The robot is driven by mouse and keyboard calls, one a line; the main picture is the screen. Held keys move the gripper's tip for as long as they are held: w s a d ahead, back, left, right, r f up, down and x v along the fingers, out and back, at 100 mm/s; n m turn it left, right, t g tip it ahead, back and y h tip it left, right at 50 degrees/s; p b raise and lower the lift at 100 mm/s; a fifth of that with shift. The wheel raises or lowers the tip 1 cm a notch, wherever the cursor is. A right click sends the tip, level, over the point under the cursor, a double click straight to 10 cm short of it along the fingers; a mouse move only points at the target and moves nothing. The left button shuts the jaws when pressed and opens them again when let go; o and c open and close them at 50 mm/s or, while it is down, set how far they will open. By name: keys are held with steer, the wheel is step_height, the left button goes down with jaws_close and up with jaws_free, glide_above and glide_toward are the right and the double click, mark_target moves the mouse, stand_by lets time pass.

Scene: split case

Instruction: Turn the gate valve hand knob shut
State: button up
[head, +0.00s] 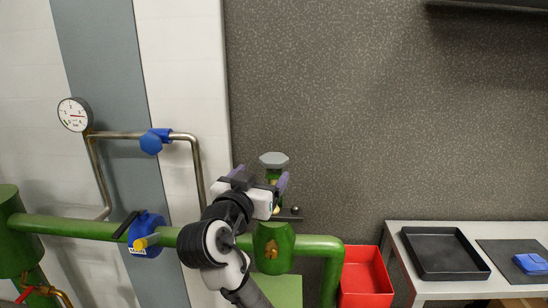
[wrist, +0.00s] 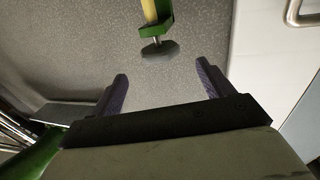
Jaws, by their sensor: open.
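The grey, many-sided hand knob (head: 273,159) tops the upright stem of the green gate valve (head: 273,243) on the green pipe. It also shows in the wrist view (wrist: 159,52), at the end of a yellow and green stem, ahead of my fingertips and roughly centred between them. My gripper (head: 262,176) is open and empty, with its two purple fingers spread; they also show in the wrist view (wrist: 162,72). The knob is apart from both fingers. In the head view my gripper and wrist hide part of the stem and pipe.
A blue valve with a black lever (head: 146,234) sits on the green pipe to the left. A gauge (head: 74,114) and a small blue knob (head: 151,143) are on the thin metal pipe. A red bin (head: 366,278) and a table with a black tray (head: 444,253) stand right.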

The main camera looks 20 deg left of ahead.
mark_target(274, 156)
steer(key=w+p, duration=0.1)
steer(key=w, duration=0.8)
steer(key=shift+w+a+p, duration=0.1)
steer(key=shift+p, duration=0.3)
steer(key=c, duration=1)
steer(key=shift+h, duration=0.4)
steer(key=m+h+b, duration=0.1)
steer(key=m+h, duration=0.2)
steer(key=h, duration=0.1)
steer(key=shift+a+g+h, duration=0.15)
steer(key=shift+g+h, duration=0.15)
steer(key=shift+m+g+h+b, duration=0.3)
steer(key=shift+m+g+h, duration=0.5)
steer(key=shift+m+h, duration=0.9)
steer(key=shift+h, duration=0.3)
